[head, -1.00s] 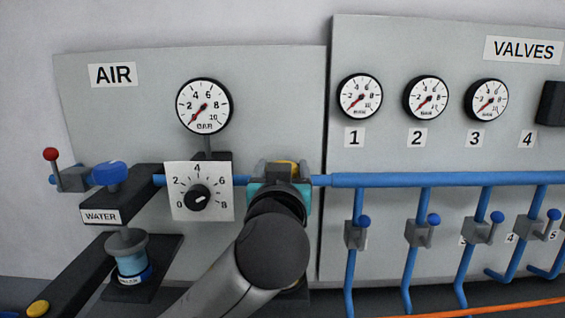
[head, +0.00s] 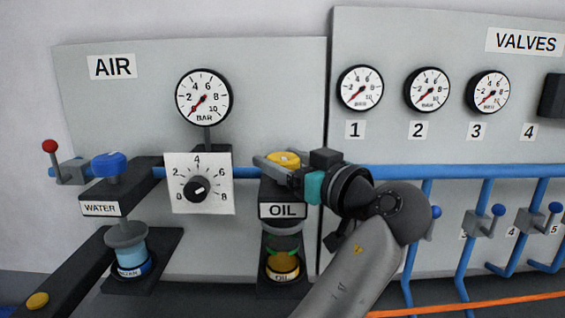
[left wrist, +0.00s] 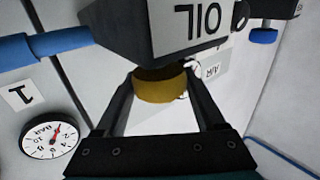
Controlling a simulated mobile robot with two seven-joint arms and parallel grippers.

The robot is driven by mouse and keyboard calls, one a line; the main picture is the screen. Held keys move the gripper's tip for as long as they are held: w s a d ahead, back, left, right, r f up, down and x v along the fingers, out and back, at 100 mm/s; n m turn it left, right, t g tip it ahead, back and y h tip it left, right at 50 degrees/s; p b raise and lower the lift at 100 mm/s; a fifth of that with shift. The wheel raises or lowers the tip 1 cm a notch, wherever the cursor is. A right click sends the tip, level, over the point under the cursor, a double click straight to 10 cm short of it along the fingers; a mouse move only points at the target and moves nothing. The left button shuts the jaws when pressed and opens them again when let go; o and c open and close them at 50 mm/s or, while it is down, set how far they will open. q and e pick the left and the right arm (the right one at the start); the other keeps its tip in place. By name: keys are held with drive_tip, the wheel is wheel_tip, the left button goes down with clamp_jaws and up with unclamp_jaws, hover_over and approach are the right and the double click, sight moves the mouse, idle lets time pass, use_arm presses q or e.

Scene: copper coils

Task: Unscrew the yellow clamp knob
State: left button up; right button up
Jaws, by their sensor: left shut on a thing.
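The yellow clamp knob (head: 284,157) sits on top of the dark block labelled OIL (head: 283,211), in the middle of the head view. My left gripper (head: 274,163) reaches in from the right, with its fingers pointing left at the knob's height. In the left wrist view the yellow knob (left wrist: 160,87) lies between the two fingers, against the OIL block (left wrist: 190,25), which appears upside down. The gripper is shut on the knob. The knob's far side is hidden. My right gripper is not in view.
The pressure dial (head: 199,186) stands close left of the OIL block, below the AIR gauge (head: 203,97). The WATER unit (head: 100,208) with its blue knob (head: 109,164) is further left. A blue pipe (head: 480,171) and valves lie right. An orange cable (head: 480,308) runs bottom right.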

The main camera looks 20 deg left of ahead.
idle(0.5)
use_arm(q)
drive_tip(key=o, duration=1.3)
drive_tip(key=shift+a, duration=0.1)
drive_tip(key=shift+o, duration=0.2)
